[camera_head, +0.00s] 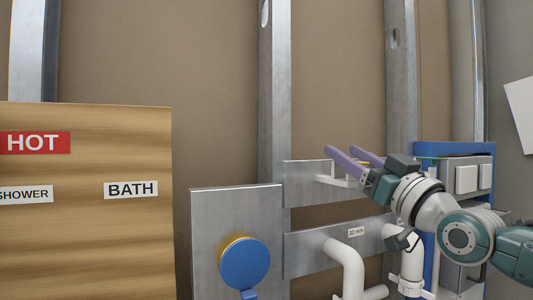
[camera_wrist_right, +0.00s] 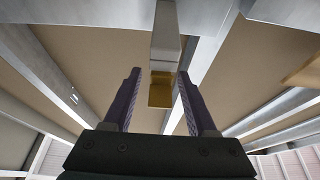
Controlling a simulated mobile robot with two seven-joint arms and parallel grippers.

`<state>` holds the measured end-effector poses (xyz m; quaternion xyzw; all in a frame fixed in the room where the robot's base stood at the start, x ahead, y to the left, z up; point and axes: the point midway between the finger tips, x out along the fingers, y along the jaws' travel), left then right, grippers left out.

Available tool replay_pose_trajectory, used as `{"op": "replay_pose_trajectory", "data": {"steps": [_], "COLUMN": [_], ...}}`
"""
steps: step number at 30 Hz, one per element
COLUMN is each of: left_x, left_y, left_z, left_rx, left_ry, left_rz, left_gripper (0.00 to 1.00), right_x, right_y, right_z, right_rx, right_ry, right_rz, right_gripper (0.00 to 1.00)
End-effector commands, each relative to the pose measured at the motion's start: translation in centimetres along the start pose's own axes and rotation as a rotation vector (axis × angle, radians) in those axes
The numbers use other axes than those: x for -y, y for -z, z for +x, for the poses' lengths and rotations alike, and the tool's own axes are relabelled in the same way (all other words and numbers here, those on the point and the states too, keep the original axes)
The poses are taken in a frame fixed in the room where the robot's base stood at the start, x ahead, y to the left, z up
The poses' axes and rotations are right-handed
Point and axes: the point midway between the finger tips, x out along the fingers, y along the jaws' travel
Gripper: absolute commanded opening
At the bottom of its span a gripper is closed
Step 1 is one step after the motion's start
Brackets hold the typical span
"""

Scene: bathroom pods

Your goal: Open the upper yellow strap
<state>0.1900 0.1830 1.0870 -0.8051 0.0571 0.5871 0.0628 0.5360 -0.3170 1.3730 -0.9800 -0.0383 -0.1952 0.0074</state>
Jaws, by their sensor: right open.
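The yellow strap (camera_wrist_right: 160,92) shows in the right wrist view as a short yellow piece at the end of a pale grey-white bar (camera_wrist_right: 166,45). My right gripper (camera_wrist_right: 159,73) is open, with one purple finger on each side of the strap. I see gaps at both sides; contact is not visible. In the head view my right gripper (camera_head: 342,151) reaches left in front of the upper metal crossplate, just above a white bracket (camera_head: 340,181). Only a thin yellow sliver shows between its fingers there. A lower strap cannot be made out. My left gripper is out of view.
White pipes (camera_head: 349,265) rise below my right gripper, near a lower crossplate labelled 32 mm (camera_head: 310,252). A blue frame with white boxes (camera_head: 467,178) stands behind my right arm. A blue round disc (camera_head: 244,263) and a wooden panel (camera_head: 90,240) are at left.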

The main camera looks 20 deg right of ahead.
Motion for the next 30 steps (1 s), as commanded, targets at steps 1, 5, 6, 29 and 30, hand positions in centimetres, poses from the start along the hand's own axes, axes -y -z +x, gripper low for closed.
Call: {"op": "replay_pose_trajectory", "data": {"steps": [1, 5, 6, 29, 30], "left_x": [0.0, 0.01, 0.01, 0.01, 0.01], "left_y": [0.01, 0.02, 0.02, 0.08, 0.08], "left_z": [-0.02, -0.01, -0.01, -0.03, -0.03], "left_rx": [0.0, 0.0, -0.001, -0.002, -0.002], "left_ry": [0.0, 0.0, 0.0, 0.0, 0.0], "left_rz": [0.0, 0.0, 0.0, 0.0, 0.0], "left_gripper": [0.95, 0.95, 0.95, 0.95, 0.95], "right_x": [0.01, 0.0, 0.0, 0.01, 0.01], "right_y": [0.04, -0.01, -0.01, 0.0, 0.0], "right_z": [0.16, 0.22, 0.21, 0.18, 0.18], "right_rx": [-0.001, 0.0, 0.0, 0.0, 0.0], "right_ry": [0.0, 0.0, 0.0, 0.0, 0.0], "right_rz": [0.0, 0.0, 0.001, 0.0, 0.0], "right_gripper": [0.57, 0.57, 0.57, 0.0, 0.0]}}
